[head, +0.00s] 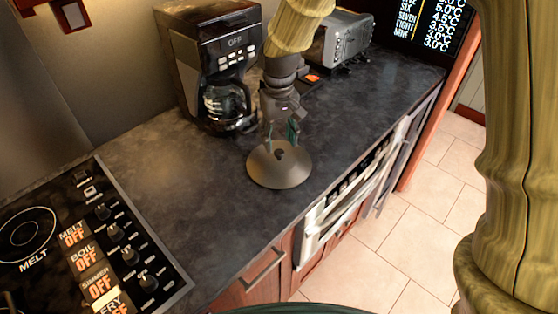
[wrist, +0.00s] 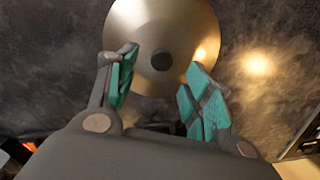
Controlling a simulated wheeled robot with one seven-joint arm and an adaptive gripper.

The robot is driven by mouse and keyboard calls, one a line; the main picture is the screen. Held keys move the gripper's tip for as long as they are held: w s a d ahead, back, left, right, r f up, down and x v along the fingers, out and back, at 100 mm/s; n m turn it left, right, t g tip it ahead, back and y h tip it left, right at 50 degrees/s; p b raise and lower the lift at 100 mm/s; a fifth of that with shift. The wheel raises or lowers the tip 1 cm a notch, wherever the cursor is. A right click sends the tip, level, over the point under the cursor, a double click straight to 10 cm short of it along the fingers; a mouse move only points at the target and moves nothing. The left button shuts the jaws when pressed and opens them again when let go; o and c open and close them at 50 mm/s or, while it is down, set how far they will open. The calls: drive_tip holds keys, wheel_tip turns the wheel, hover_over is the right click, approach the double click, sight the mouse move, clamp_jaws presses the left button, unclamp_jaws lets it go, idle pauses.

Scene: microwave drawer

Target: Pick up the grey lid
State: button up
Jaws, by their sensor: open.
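The grey lid (head: 278,173) lies on the dark countertop, a round disc with a small dark knob at its centre. In the wrist view the lid (wrist: 163,22) shows at the top, with its knob (wrist: 162,60) between and slightly beyond my fingertips. My gripper (head: 281,134) points down just above the lid. I cannot tell whether the fingertips touch the lid.
A black coffee maker (head: 220,70) stands behind and left of the lid. A toaster (head: 345,40) is at the back right. A stove (head: 90,240) is at the left. The counter's front edge drops to a drawer appliance (head: 345,200). Counter left of the lid is clear.

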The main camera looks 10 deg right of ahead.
sight(279, 151)
drive_tip(key=shift+w+f, duration=0.4)
drive_tip(key=shift+f, duration=0.15)
drive_tip(key=shift+s+f+p, duration=0.1)
drive_tip(key=shift+f+p, duration=0.2)
drive_tip(key=shift+p, duration=0.05)
drive_tip(key=shift+s+f+p, duration=0.35)
drive_tip(key=shift+s+f, duration=0.3)
drive_tip(key=shift+s, duration=0.1)
drive_tip(key=shift+f, duration=0.35)
drive_tip(key=shift+w+f, duration=0.45)
drive_tip(key=shift+f, duration=0.35)
drive_tip(key=shift+s+r, duration=0.2)
drive_tip(key=shift+s, duration=0.1)
drive_tip(key=shift+w+f, duration=0.1)
drive_tip(key=shift+w, duration=0.05)
drive_tip(key=c, duration=0.7)
clamp_jaws()
